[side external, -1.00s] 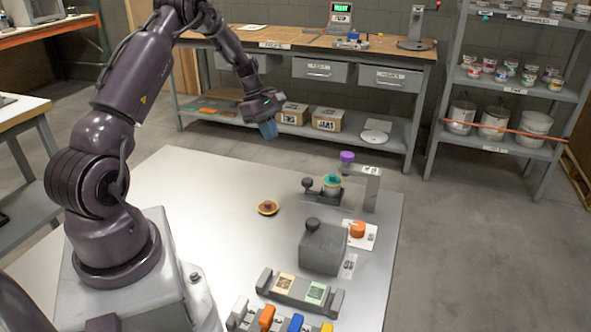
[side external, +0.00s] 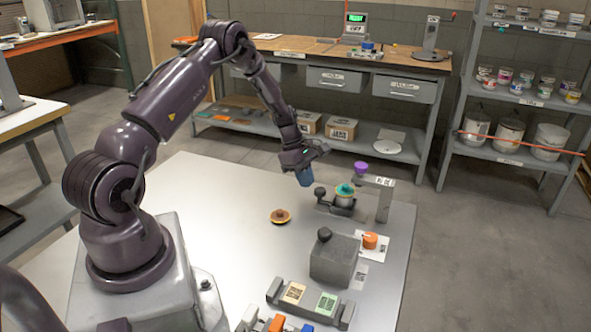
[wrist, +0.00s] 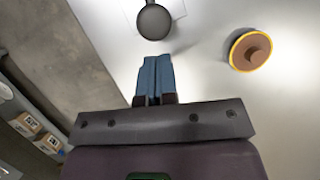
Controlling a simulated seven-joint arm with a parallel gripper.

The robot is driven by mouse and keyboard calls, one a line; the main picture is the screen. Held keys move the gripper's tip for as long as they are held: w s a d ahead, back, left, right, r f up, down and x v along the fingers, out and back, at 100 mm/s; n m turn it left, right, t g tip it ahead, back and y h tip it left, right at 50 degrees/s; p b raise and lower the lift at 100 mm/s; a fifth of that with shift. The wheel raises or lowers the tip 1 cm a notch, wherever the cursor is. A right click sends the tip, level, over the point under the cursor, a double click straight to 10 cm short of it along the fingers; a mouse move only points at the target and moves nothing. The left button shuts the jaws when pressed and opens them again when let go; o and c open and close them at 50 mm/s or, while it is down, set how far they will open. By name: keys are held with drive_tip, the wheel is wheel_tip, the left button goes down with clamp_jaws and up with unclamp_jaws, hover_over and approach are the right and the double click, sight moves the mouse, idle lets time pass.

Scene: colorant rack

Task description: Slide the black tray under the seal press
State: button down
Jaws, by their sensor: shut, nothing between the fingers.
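The black tray (side external: 342,211) sits on the pale table, its round black knob (side external: 320,191) on the left side. A pot with a teal lid (side external: 345,190) stands on it. The grey seal press (side external: 384,203) with a purple knob (side external: 361,170) stands just right of the tray. The pot appears left of the purple knob; I cannot tell how far the tray reaches under the press. My gripper (side external: 305,181), with blue fingers, is shut and empty, above and left of the black knob. In the wrist view, a dark knob (wrist: 154,22) lies beyond the fingertips (wrist: 156,60).
An orange-brown disc with a yellow rim (side external: 280,216) lies left on the table and also shows in the wrist view (wrist: 250,50). A grey block with a black knob (side external: 334,261) and an orange knob (side external: 370,240) stand nearer. The table's left part is clear.

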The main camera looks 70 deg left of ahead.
sight(323, 188)
drive_tip(key=shift+w+d, duration=0.25)
drive_tip(key=shift+d, duration=0.1)
drive_tip(key=shift+d, duration=0.1)
drive_tip(key=shift+w+d, duration=1.4)
drive_tip(key=shift+w, duration=0.05)
